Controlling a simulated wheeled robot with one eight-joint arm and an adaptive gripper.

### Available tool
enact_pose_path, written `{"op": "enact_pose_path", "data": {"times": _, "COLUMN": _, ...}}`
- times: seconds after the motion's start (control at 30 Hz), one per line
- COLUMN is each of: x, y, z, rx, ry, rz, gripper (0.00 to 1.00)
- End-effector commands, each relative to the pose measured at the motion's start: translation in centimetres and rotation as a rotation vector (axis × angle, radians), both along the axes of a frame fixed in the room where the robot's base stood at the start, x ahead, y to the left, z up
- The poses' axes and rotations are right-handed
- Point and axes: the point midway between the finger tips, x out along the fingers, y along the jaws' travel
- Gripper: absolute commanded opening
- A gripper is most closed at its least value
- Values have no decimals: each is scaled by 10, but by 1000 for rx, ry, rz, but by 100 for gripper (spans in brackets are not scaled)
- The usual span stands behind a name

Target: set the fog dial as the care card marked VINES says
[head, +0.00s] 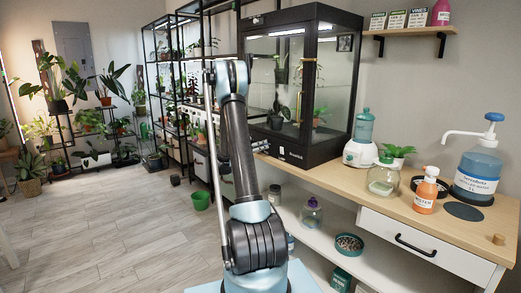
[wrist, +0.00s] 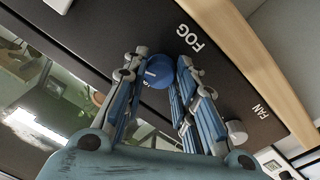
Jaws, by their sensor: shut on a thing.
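In the wrist view, my gripper (wrist: 162,62) is shut on the blue fog dial (wrist: 158,71), with a finger on each side of it. The word FOG (wrist: 189,38) is printed on the dark panel beside the dial. The dial's pointer setting is hard to read, as the fingers hide part of the scale. In the head view, the care card marked VINES (head: 418,18) stands at the right of three cards on the wall shelf. Its lower lines are too small to read surely. My arm hides most of the panel there.
The dark glass cabinet (head: 305,80) stands on the wooden bench (head: 345,178). A FAN label (wrist: 261,111) is further along the panel. A humidifier (head: 361,150), a glass jar (head: 383,177), an orange bottle (head: 426,192) and a large pump bottle (head: 477,175) stand to the right.

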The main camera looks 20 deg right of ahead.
Motion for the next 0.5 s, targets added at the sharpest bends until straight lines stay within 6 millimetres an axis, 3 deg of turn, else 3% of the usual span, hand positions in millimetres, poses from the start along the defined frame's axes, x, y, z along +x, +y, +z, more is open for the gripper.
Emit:
{"op": "enact_pose_path", "data": {"times": 0.2, "x": 2, "y": 1, "z": -1, "rx": 3, "ry": 0, "rz": 3, "gripper": 2}}
{"op": "enact_pose_path", "data": {"times": 0.23, "x": 2, "y": 1, "z": -1, "rx": 3, "ry": 0, "rz": 3, "gripper": 33}}
{"op": "enact_pose_path", "data": {"times": 0.3, "x": 1, "y": 1, "z": -1, "rx": 2, "ry": 1, "rz": 2, "gripper": 47}}
{"op": "enact_pose_path", "data": {"times": 0.5, "x": 1, "y": 0, "z": 0, "rx": 1, "ry": 0, "rz": 2, "gripper": 47}}
